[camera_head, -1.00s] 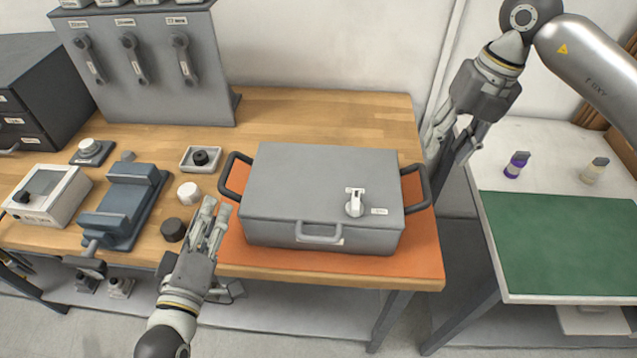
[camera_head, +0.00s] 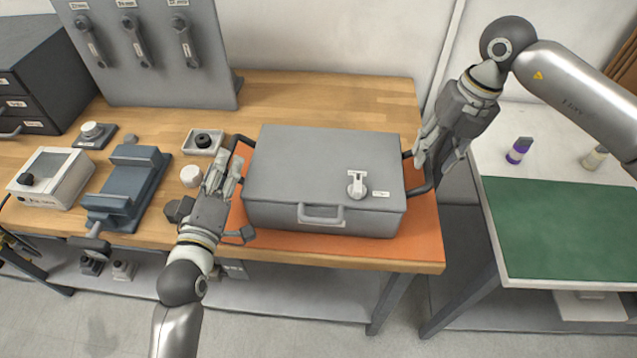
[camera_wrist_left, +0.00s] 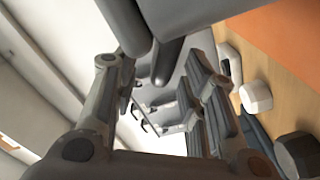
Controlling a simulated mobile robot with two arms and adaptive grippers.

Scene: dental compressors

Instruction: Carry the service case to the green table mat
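The grey service case (camera_head: 310,165) lies flat on an orange mat (camera_head: 400,252) on the wooden bench, with a dark handle at each side and a grey handle in front. My left gripper (camera_head: 224,168) is at its left handle, fingers apart; the left wrist view shows a dark handle bar (camera_wrist_left: 167,62) near the spread fingers (camera_wrist_left: 165,85). My right gripper (camera_head: 433,160) is at the right handle, fingers apart and partly covering it. Contact with either handle cannot be told. The green table mat (camera_head: 570,230) lies bare on the white table to the right.
A purple-banded bottle (camera_head: 519,150) and a pale bottle (camera_head: 594,157) stand behind the green mat. A blue vise (camera_head: 125,190), a white box (camera_head: 50,178) and small parts crowd the bench's left. A gap separates bench and white table.

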